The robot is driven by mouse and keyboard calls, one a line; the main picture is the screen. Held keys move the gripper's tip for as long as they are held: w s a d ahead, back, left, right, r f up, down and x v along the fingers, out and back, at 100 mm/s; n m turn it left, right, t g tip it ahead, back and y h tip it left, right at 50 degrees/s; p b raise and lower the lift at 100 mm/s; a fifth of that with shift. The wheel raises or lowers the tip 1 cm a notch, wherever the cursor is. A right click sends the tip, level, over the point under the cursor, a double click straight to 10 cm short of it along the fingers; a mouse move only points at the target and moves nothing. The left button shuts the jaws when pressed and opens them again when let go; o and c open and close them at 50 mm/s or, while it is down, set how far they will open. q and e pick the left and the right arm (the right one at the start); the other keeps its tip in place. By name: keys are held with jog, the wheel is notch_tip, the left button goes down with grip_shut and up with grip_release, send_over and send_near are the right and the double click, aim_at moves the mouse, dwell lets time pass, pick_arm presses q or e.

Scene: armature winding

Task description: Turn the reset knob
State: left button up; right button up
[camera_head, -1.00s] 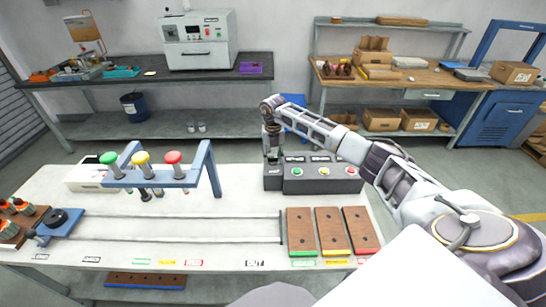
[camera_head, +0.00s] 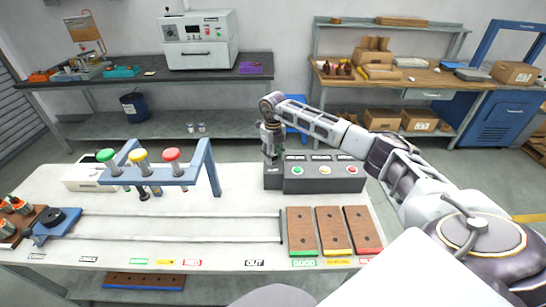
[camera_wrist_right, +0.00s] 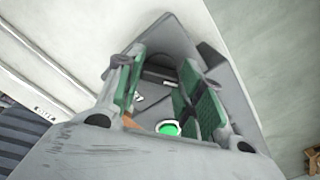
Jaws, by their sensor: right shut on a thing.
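A dark grey control box (camera_head: 322,184) stands at the back right of the white table. Its left end piece (camera_head: 273,181) sits directly under my right gripper (camera_head: 271,156), which points straight down there. In the right wrist view my right gripper's green-padded fingers (camera_wrist_right: 163,95) reach down to the box top. My left gripper is not in view.
Green, pale yellow and red buttons (camera_head: 324,171) line the box. A blue rack (camera_head: 178,178) with coloured-top tools stands to the left. Three wooden boards (camera_head: 333,230) lie in front of the box. Two rails (camera_head: 180,227) cross the table.

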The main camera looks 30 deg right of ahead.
jog(key=shift+n+b, duration=0.3)
jog(key=shift+n, duration=0.9)
jog(key=n+b, duration=0.1)
jog(key=n, duration=0.5)
jog(key=shift+n+b, duration=0.35)
jog(key=shift+n, duration=0.75)
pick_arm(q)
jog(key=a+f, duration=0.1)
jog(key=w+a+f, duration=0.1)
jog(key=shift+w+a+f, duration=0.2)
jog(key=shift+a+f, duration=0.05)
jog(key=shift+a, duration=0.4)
pick_arm(e)
jog(key=shift+n, duration=0.3)
